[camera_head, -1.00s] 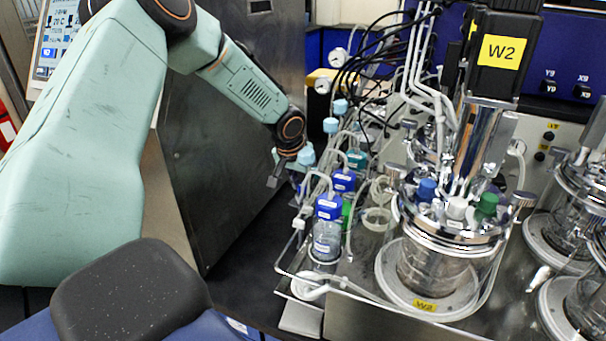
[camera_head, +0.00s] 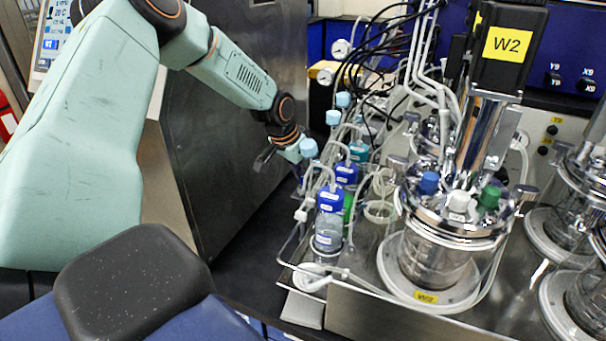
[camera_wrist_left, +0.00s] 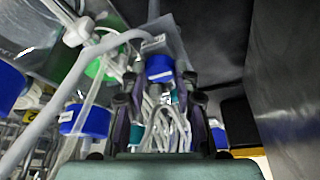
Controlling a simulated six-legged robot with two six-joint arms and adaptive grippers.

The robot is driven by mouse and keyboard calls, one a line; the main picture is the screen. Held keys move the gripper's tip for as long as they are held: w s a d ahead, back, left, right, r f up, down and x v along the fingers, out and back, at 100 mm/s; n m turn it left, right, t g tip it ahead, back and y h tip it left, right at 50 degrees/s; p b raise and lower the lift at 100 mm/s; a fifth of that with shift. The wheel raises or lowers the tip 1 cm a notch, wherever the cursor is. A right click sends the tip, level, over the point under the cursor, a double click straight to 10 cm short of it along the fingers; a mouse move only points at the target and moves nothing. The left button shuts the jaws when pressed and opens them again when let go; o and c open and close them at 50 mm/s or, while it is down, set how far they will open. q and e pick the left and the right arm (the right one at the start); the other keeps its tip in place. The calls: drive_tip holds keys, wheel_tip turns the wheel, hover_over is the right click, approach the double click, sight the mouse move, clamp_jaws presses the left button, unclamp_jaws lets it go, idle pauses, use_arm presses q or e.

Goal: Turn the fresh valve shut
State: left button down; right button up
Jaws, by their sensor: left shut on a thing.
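My left gripper (camera_head: 283,152) is at the left edge of the bioreactor rig, beside a light-blue cap (camera_head: 308,148). In the left wrist view its two dark fingers (camera_wrist_left: 160,95) are on either side of a blue part (camera_wrist_left: 160,68) with a pale label, and the gripper is shut on it. I take this part for the fresh valve, but I cannot read its label. The finger contact is too dark and small to see clearly. My right gripper is in neither view.
Blue-capped bottles (camera_head: 329,225) and looping tubes stand just right of the gripper. The W2 glass vessel (camera_head: 430,262) is farther right. A tall dark metal cabinet wall (camera_head: 215,160) is close on the left. Dark bench top (camera_head: 245,235) lies bare in front.

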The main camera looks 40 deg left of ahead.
use_arm(q)
drive_tip(key=shift+w+a+r, duration=0.1)
drive_tip(key=shift+w+r, duration=0.2)
drive_tip(key=c, duration=1.4)
unclamp_jaws()
drive_tip(key=o, duration=0.4)
drive_tip(key=shift+f, duration=0.2)
drive_tip(key=shift+s, duration=0.15)
drive_tip(key=shift+s, duration=0.1)
drive_tip(key=v, duration=1.2)
